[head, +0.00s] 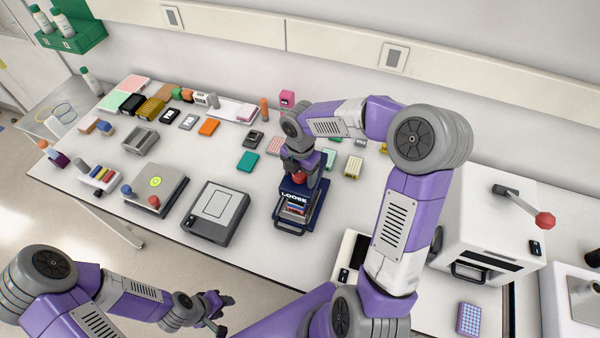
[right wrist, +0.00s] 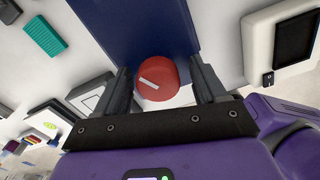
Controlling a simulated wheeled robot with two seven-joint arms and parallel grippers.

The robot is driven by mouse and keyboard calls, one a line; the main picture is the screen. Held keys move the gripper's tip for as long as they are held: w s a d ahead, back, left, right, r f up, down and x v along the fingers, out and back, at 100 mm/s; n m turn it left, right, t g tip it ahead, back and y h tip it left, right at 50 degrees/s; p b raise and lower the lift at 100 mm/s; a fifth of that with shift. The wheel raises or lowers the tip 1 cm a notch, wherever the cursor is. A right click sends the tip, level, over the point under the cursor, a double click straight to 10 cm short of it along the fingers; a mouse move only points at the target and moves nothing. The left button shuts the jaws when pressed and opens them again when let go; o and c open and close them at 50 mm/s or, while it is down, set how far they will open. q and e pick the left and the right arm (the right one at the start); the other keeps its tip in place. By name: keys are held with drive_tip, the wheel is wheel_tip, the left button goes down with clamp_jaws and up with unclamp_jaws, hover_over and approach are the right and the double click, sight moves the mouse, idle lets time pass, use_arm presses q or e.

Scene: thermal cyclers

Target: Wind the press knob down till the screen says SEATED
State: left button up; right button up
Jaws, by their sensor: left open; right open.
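The press (head: 286,216) is a dark blue device on the bench, below my right arm in the head view. Its screen (head: 294,196) reads LOOSE. The red press knob (head: 298,177) is partly hidden by my right gripper (head: 303,165). In the right wrist view the knob (right wrist: 157,80) has a white mark on its top and sits between the two open fingers of my right gripper (right wrist: 163,85), with a gap visible on each side. My left gripper (head: 222,306) is open and empty, off the bench's front edge at the lower left.
A grey device with a flat panel (head: 214,213) stands left of the press. A white machine with a red-knobbed lever (head: 490,230) stands at the right. Several small boxes and racks, including a teal block (head: 247,161), lie behind the press.

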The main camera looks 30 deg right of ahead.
drive_tip(key=shift+w, duration=0.1)
drive_tip(key=shift+c, duration=0.3)
drive_tip(key=c, duration=1)
drive_tip(key=shift+m, duration=0.3)
drive_tip(key=shift+m+b, duration=0.4)
drive_tip(key=shift+m, duration=2.2)
drive_tip(key=o, duration=1.1)
drive_tip(key=shift+c, duration=0.2)
